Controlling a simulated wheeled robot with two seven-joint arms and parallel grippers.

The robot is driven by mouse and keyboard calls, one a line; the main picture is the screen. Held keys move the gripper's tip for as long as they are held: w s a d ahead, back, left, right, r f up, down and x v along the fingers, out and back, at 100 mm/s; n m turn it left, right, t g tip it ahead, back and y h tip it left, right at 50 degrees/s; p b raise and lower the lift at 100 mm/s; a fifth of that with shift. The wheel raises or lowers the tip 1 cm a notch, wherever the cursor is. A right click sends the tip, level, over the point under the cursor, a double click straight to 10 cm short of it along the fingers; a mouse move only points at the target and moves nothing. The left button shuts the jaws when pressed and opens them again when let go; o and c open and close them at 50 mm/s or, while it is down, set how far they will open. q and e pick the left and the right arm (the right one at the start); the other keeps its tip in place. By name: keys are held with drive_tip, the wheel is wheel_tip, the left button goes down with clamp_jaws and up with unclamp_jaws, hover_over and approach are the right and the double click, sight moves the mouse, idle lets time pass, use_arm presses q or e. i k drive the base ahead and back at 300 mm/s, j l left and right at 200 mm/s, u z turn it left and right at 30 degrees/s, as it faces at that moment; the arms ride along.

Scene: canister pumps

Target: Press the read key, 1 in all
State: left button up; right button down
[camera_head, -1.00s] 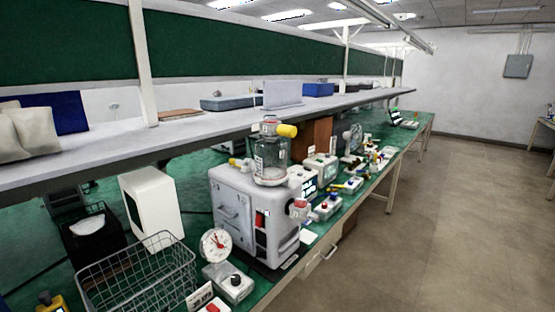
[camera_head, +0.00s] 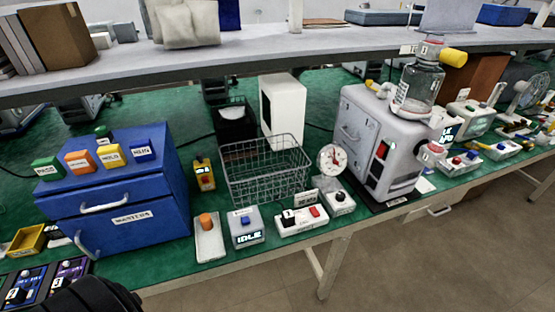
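No key's label clearly reads "read". A small grey box with a blue button (camera_head: 245,220) and a lit display reading IDLE (camera_head: 249,239) stands at the front of the green bench. Several labelled blocks sit on the blue drawer cabinet: a green block (camera_head: 47,168), an orange block (camera_head: 80,162), a yellow block (camera_head: 111,157) and a blue block (camera_head: 143,150). Their lettering is too small to read surely. A dark ribbed part, probably of my arm, shows at the bottom left. No gripper fingers show.
A plate with an orange knob (camera_head: 207,221) and a white box with a red switch (camera_head: 314,212) flank the IDLE box. A wire basket (camera_head: 265,172) stands behind. A grey machine with a glass canister (camera_head: 418,88) is at right. A long shelf (camera_head: 200,52) overhangs the bench.

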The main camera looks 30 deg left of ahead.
sight(245, 221)
drive_tip(key=j+u, duration=0.1)
drive_tip(key=u, duration=0.25)
drive_tip(key=j+u, duration=0.1)
drive_tip(key=u, duration=0.25)
drive_tip(key=i+u, duration=0.1)
drive_tip(key=u, duration=0.3)
